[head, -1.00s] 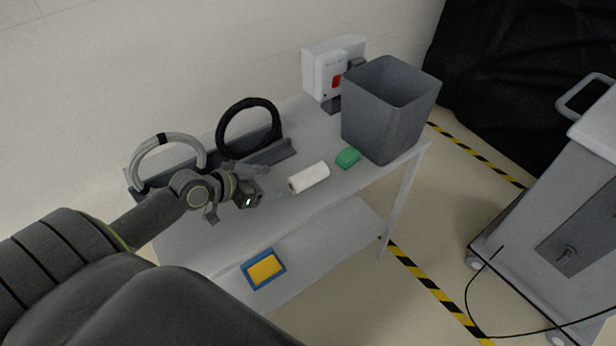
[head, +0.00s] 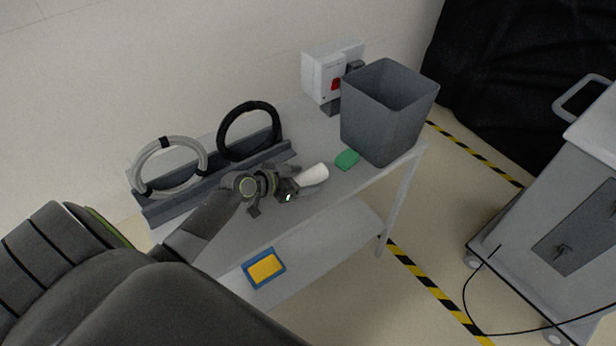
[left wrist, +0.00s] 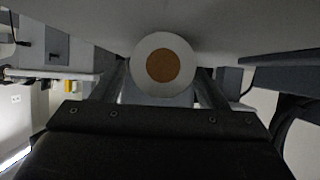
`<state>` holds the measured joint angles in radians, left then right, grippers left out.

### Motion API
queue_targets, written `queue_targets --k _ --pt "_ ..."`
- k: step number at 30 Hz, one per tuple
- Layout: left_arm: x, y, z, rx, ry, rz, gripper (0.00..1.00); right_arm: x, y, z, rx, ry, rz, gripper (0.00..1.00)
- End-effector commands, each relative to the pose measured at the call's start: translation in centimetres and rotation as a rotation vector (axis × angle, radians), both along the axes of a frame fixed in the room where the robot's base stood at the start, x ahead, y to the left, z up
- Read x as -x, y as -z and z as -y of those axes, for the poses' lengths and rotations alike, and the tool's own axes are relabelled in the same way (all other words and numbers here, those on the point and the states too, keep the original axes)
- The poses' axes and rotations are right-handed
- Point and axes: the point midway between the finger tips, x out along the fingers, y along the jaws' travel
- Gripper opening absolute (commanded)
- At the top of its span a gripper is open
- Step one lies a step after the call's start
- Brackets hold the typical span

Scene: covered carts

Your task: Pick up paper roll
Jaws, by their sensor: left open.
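The white paper roll (head: 313,174) lies on the top shelf of the grey cart (head: 330,206), left of a green block. In the left wrist view the roll (left wrist: 146,83) shows end-on, with a brown core, between the two fingers. My left gripper (head: 298,187) is open at the roll's near left end, its fingers on either side of it. The gripper hides part of that end in the head view. Whether the fingers touch the roll cannot be told. My right gripper is not in view.
A green block (head: 347,159) and a grey bin (head: 385,120) stand to the right. A grey ring (head: 169,142) and a black ring (head: 222,140) stand in a dark rack (head: 160,208) behind. A blue and yellow item (head: 264,268) lies on the lower shelf.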

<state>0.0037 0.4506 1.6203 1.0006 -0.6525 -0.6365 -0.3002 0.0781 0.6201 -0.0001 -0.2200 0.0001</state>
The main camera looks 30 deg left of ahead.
Motion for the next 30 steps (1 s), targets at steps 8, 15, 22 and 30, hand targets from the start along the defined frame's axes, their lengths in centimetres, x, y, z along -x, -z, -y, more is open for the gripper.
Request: queue_targets --k 8,15,22,30 --pt "-0.68 0.46 0.30 0.000 0.000 -0.001 0.67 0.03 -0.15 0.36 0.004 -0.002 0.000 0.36" --pt "-0.65 0.43 0.28 0.000 0.000 -0.001 0.49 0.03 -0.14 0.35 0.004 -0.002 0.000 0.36" --pt "-0.64 0.43 0.28 0.000 0.000 -0.001 0.19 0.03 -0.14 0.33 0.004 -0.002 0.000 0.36" --pt "-0.68 0.21 0.28 0.000 0.000 0.001 0.15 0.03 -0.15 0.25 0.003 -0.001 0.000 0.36"
